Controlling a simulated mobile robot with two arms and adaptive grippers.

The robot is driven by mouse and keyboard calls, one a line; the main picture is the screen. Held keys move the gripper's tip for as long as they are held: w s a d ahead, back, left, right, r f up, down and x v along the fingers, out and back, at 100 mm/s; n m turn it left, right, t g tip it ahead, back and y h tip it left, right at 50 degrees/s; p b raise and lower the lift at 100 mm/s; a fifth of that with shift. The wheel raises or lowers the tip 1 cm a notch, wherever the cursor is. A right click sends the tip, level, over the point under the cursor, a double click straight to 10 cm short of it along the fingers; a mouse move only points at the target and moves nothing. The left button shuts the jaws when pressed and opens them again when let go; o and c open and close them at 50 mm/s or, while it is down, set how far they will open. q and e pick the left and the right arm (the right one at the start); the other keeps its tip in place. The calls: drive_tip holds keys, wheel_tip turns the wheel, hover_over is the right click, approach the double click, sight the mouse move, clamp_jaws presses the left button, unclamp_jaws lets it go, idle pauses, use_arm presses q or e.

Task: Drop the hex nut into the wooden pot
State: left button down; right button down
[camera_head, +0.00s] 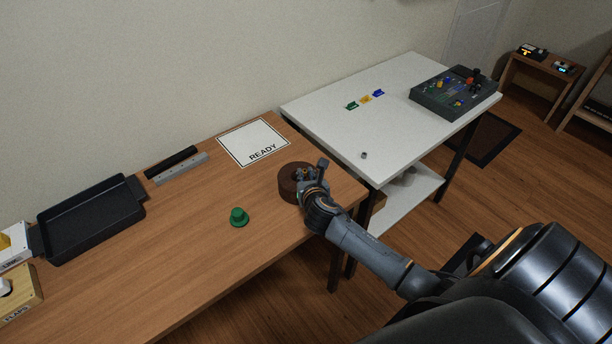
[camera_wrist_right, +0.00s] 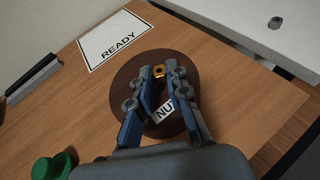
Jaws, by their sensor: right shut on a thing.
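The wooden pot (camera_head: 287,187) is a round dark brown vessel near the right edge of the wooden table. In the right wrist view the pot (camera_wrist_right: 126,82) shows from above, with a white label partly hidden by my fingers. My right gripper (camera_head: 307,174) is over the pot. In the right wrist view, my right gripper (camera_wrist_right: 160,74) is shut on a small brass-coloured hex nut (camera_wrist_right: 158,71) at its fingertips. I cannot tell the exact height of the nut over the pot. My left gripper is not in view.
A green knob-like piece (camera_head: 239,217) stands on the wooden table. A READY mat (camera_head: 250,135) lies behind the pot, with a black tray (camera_head: 90,222) at left. A small grey nut-like piece (camera_head: 364,155) and a control box (camera_head: 440,99) are on the white table.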

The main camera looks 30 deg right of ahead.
drive_tip(key=c, duration=1.2)
unclamp_jaws()
drive_tip(key=v, duration=1.2)
drive_tip(key=shift+f, duration=0.1)
